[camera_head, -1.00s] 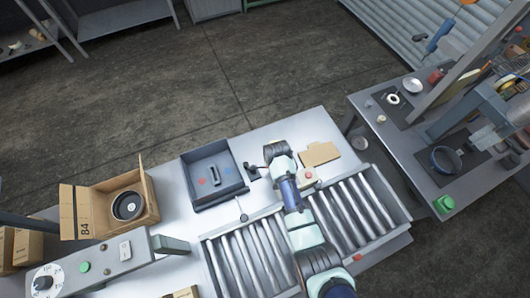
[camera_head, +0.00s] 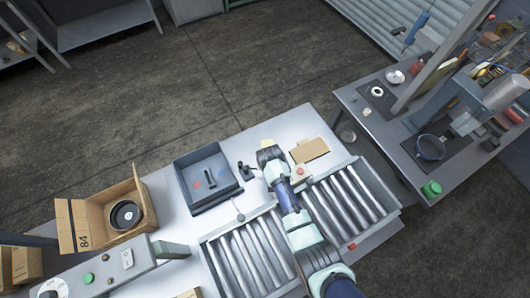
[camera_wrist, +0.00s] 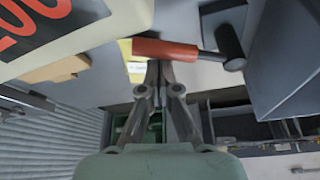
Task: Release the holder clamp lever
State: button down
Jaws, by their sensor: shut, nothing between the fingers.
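In the wrist view, a lever with an orange-red handle (camera_wrist: 165,49) and a dark arm ending in a round knob lies across the upper middle. It appears to be the clamp lever. My gripper (camera_wrist: 154,66) is shut and empty, with its fingertips right at the handle's near edge. I cannot tell whether they touch it. In the head view, my arm reaches over the roller table, and the fingertips and lever cannot be made out. A dark round pan (camera_head: 431,147) sits on the right bench beneath a grey fixture.
A grey box-like wall (camera_wrist: 290,65) stands close right of the lever in the wrist view. In the head view, a dark tray (camera_head: 190,204), an open carton (camera_head: 80,222) and rollers (camera_head: 245,255) surround my arm. A tan cardboard piece (camera_head: 310,150) lies right of my arm.

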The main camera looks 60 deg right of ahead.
jog(key=shift+f, duration=0.1)
jog(key=shift+w+d, duration=0.1)
jog(key=shift+d, duration=0.05)
jog(key=d+b, duration=0.1)
jog(key=w+d+b, duration=0.1)
jog(key=shift+w+d+b, duration=0.25)
jog(key=shift+d+b, duration=0.1)
jog(key=r, duration=0.1)
jog(key=r+p, duration=0.1)
jog(key=shift+w+d+r, duration=0.1)
jog(key=shift+d+r, duration=0.15)
jog(key=shift+r, duration=0.1)
jog(key=a+v, duration=0.1)
jog(key=v, duration=0.7)
jog(key=shift+p, duration=0.3)
jog(key=shift+r, duration=0.1)
